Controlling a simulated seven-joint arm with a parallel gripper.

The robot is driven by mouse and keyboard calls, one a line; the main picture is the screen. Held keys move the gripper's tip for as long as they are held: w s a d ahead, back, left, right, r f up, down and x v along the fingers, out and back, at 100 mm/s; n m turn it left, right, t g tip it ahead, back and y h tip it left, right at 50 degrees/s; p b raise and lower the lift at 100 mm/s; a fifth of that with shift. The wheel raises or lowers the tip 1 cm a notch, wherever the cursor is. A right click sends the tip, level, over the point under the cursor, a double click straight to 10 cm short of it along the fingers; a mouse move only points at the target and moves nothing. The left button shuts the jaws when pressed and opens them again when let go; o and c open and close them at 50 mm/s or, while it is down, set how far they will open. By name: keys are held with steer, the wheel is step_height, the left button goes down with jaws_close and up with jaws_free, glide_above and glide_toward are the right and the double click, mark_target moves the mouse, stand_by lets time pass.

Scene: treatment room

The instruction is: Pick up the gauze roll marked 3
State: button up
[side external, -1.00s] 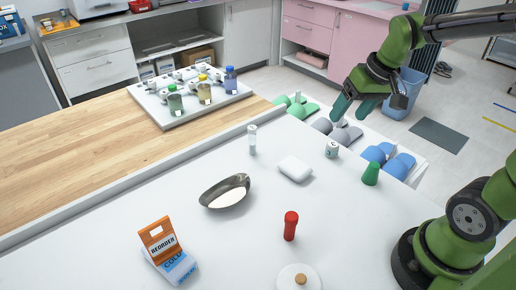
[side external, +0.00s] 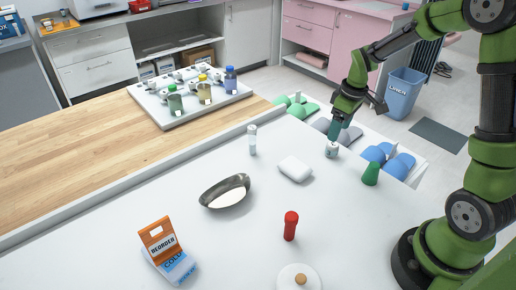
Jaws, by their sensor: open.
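A small white roll (side external: 331,151) with a dark mark stands upright on the white table near its far right edge. The mark is too small to read for sure, and I see no other roll like it. My gripper (side external: 335,130) points down at the roll from above and behind, its teal fingers at or just over the roll's top. It is open; I cannot tell whether the fingers touch the roll or straddle it.
A white block (side external: 295,169) lies left of the roll, and a green cone-shaped piece (side external: 371,174) stands to its right. A clear vial (side external: 252,140), a metal bowl (side external: 224,192) and a red bottle (side external: 290,226) stand farther off. Slippers (side external: 400,165) lie beyond the edge.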

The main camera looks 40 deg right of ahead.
mark_target(333, 144)
steer(key=f, duration=0.5)
steer(key=w+f, duration=0.1)
steer(key=f, duration=0.2)
steer(key=shift+w+d, duration=0.1)
steer(key=shift+d, duration=0.05)
steer(key=c, duration=1.1)
